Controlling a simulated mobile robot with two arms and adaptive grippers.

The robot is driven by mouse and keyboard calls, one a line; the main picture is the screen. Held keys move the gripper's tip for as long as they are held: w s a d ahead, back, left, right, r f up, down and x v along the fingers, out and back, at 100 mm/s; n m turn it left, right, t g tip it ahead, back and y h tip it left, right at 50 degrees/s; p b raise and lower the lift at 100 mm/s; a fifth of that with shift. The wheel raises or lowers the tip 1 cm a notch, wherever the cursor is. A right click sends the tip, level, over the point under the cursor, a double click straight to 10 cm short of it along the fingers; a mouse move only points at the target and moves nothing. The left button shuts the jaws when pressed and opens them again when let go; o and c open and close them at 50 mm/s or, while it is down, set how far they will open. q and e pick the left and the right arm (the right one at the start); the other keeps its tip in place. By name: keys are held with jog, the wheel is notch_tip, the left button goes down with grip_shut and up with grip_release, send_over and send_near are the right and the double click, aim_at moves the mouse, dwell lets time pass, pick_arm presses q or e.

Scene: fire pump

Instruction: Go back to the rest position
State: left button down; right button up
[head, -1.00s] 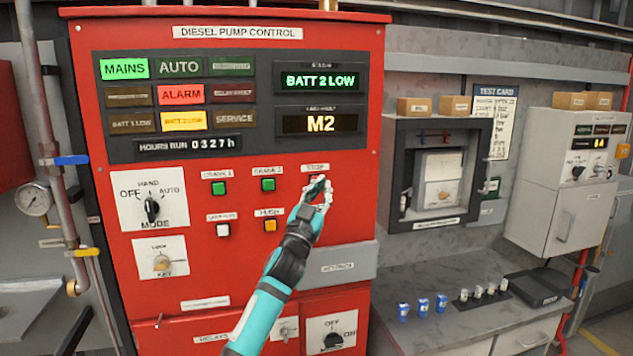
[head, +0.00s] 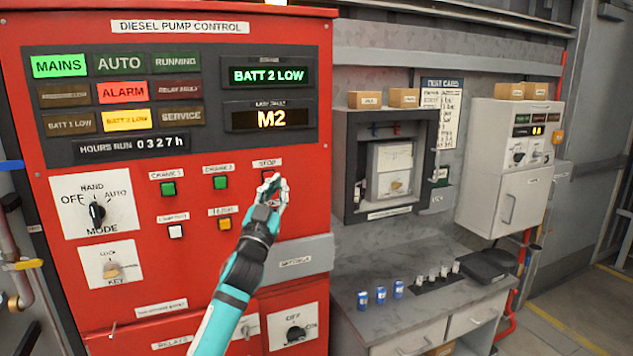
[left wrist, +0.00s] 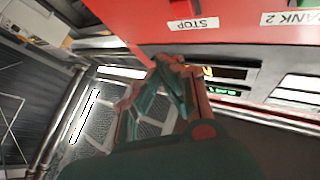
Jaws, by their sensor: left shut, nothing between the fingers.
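My left gripper (head: 268,192) is shut and empty. In the head view it is in front of the red diesel pump control panel (head: 150,275), just below the STOP label (head: 267,163), and hides most of what is under that label. In the left wrist view the gripper's fingers (left wrist: 165,75) are close together near the STOP label (left wrist: 194,24), with the red panel behind. Whether the fingertips touch the panel I cannot tell. My right gripper is in neither view.
A grey bench (head: 345,325) to the right of the panel holds blue cylinders (head: 380,294) and a black tray (head: 486,265). A recessed box (head: 350,160) and a white cabinet (head: 495,200) are on the wall. Open floor (head: 585,300) lies at far right.

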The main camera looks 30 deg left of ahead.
pick_arm(q)
jog(key=s+d+f+g+h, duration=0.15)
jog(key=f+g, duration=0.25)
jog(key=f, duration=1.7)
jog(key=d+f+g+h, duration=0.1)
jog(key=d+f+g, duration=0.25)
jog(key=f, duration=1.85)
jog(key=s+d+f+m+g+b, duration=0.1)
jog(key=s+f+g, duration=0.1)
jog(key=s+f, duration=0.45)
jog(key=s+d+f+g, duration=0.1)
jog(key=s+f+g, duration=0.15)
jog(key=f, duration=0.75)
jog(key=s+d+f+g+h, duration=0.1)
jog(key=s+d+f+g, duration=0.2)
jog(key=s+f, duration=0.8)
jog(key=s+d+f+g+h, duration=0.1)
jog(key=s+d+f+g, duration=0.15)
jog(key=s+f, duration=0.85)
jog(key=s+d+f+g, duration=0.2)
jog(key=s+f, duration=0.1)
jog(key=s, duration=1)
jog(key=s+d+f+m+g+b, duration=0.1)
jog(key=s+d+f+g, duration=0.1)
jog(key=s, duration=1.2)
jog(key=shift+d+f, duration=0.4)
jog(key=shift+d, duration=0.4)
jog(key=shift+s+g+h, duration=0.1)
jog(key=shift+g+h, duration=0.15)
